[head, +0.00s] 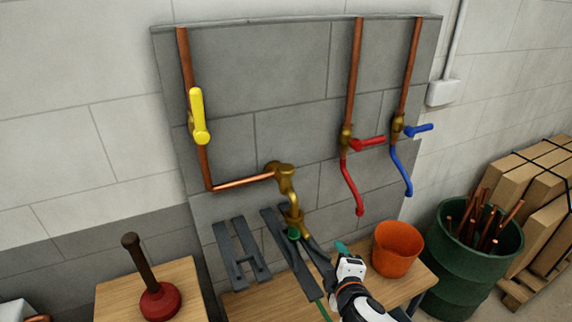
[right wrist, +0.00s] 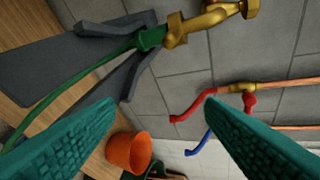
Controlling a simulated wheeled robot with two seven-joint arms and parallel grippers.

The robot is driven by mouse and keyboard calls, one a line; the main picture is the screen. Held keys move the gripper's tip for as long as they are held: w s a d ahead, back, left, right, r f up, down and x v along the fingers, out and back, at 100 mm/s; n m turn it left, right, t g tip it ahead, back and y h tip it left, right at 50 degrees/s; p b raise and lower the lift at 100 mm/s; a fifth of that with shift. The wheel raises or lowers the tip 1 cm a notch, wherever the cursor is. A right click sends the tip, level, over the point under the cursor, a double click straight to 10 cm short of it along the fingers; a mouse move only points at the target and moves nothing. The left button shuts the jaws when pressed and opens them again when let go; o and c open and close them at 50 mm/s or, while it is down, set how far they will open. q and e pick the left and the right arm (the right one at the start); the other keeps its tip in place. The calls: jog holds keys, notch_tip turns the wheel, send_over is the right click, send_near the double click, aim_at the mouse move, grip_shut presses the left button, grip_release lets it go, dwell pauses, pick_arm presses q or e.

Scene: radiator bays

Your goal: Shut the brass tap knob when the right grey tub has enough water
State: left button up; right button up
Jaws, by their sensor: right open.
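The brass tap (head: 287,180) sticks out from the grey panel at the end of a copper pipe. Its round brass knob (right wrist: 250,8) is at the top edge of the right wrist view. A green hose (right wrist: 85,68) is fitted to the spout. Two dark grey pieces lie on the bench, a left one (head: 228,262) and a right one (head: 276,224) under the spout. I cannot tell whether they are tubs, and I see no water. My right gripper (head: 341,247) is open and empty, right of the tap and lower. My left gripper is out of view.
A yellow lever (head: 198,115), a red tap (head: 350,170) and a blue tap (head: 400,160) are on the panel's pipes. An orange bucket (head: 397,252) stands right of my gripper. A plunger (head: 158,300) is at left. A green barrel (head: 465,265) stands at right.

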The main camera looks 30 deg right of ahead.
jog(key=w+d+r+n+t+y, duration=0.25)
jog(key=w+r+n+t, duration=0.35)
jog(key=w+r+n, duration=0.45)
jog(key=n+g+y, duration=0.1)
jog(key=n+y, duration=0.7)
jog(key=n, duration=1)
send_near(292, 174)
jog(key=w, duration=0.1)
jog(key=p+x, duration=0.2)
jog(key=x, duration=0.8)
jog(key=shift+w+a, duration=0.3)
jog(key=shift+w, duration=0.35)
jog(key=shift+c, duration=0.3)
jog(key=c, duration=0.9)
